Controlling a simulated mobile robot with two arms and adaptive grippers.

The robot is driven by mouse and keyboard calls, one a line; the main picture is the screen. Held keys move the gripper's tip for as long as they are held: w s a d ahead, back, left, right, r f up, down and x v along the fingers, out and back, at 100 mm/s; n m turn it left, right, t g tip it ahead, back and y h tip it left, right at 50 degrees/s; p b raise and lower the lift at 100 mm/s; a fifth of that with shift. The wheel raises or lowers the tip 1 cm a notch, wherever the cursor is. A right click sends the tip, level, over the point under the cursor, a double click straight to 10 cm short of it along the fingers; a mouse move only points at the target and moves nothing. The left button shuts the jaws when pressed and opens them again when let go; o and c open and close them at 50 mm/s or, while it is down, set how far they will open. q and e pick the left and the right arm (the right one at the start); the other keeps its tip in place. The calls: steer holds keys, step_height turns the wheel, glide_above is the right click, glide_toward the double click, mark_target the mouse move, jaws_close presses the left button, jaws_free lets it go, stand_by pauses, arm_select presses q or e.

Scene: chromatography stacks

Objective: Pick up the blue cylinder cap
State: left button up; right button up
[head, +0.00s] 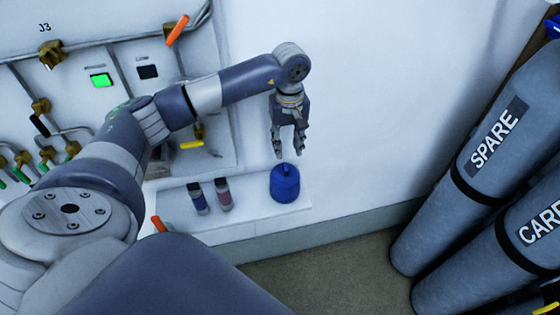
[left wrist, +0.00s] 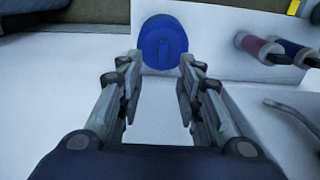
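The blue cylinder cap (head: 285,184) stands upright on a white ledge (head: 258,215) by the wall. It has a small raised handle on top. My left gripper (head: 291,156) is above it, pointing down, with its fingers apart and nothing between them. In the left wrist view the cap (left wrist: 164,44) shows from above, beyond the tips of the open left gripper (left wrist: 160,68). The fingers do not appear to touch the cap. My right gripper is not in view.
A blue-banded vial (head: 198,198) and a red-banded vial (head: 223,194) stand left of the cap. A valve panel (head: 120,25) is on the wall at left. Grey gas cylinders, one marked SPARE (head: 470,175), stand at right. Wall space right of the gripper is clear.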

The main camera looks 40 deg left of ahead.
mark_target(285, 166)
arm_select(q)
step_height(285, 166, down, 3)
steer(key=shift+f+b, duration=0.1)
steer(key=shift+b, duration=0.45)
steer(key=f+b, duration=0.1)
steer(key=f, duration=0.1)
steer(key=f+b, duration=0.1)
steer(key=f, duration=0.1)
steer(key=shift+s+a+f, duration=0.15)
steer(key=shift+s+f, duration=0.05)
steer(key=shift+f, duration=0.45)
steer(key=shift+w+a, duration=0.1)
jaws_close()
steer(key=shift+r, duration=0.1)
